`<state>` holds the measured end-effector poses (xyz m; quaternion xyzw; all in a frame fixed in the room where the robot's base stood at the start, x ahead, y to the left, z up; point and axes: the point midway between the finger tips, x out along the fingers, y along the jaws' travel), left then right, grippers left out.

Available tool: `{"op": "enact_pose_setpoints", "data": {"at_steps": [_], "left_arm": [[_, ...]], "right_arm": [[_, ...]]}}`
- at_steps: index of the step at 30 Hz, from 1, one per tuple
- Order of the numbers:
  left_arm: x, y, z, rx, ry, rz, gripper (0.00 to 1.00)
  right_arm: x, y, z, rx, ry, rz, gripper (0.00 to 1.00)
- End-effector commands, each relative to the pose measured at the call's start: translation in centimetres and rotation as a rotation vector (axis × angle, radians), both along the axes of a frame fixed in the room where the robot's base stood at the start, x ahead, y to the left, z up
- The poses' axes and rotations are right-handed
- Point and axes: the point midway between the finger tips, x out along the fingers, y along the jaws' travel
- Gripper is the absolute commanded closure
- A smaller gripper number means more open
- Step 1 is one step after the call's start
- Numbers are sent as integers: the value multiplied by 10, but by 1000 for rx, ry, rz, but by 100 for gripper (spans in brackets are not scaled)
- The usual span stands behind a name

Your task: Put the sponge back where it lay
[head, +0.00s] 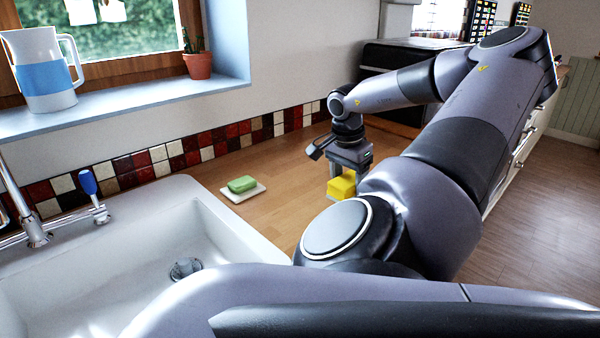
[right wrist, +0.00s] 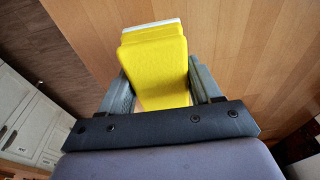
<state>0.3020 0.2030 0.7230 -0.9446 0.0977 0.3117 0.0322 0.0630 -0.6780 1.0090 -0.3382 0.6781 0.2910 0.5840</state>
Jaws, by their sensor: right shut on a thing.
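The yellow sponge (head: 342,187) is held in my right gripper (head: 346,178), low over the wooden counter to the right of the sink. In the right wrist view the sponge (right wrist: 155,62) sits between the two grey fingers of the gripper (right wrist: 163,85), with a thin white layer along its far edge. I cannot tell whether its underside touches the counter. My left gripper is not in view.
A green soap bar (head: 242,184) lies on a white dish (head: 257,190) left of the gripper. The white sink (head: 130,262) is at left, with a faucet (head: 33,228). Bare wooden counter (head: 285,170) lies between dish and gripper. A tiled backsplash (head: 160,160) runs behind.

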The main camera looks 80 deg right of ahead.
Motion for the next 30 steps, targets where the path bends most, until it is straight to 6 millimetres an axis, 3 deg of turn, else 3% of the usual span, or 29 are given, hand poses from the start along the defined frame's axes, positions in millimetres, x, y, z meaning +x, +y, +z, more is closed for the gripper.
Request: {"op": "enact_pose_setpoints", "data": {"at_steps": [12,23,24,26,30], "left_arm": [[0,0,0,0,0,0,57],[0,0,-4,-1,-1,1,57],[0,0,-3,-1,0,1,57],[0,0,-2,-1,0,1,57],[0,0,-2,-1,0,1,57]], "right_arm": [[1,0,-47,-1,-2,0,65],[0,0,-52,-2,1,0,65],[0,0,-51,-2,0,0,30],[0,0,-50,-1,0,0,11],[0,0,-50,-1,0,0,11]]}}
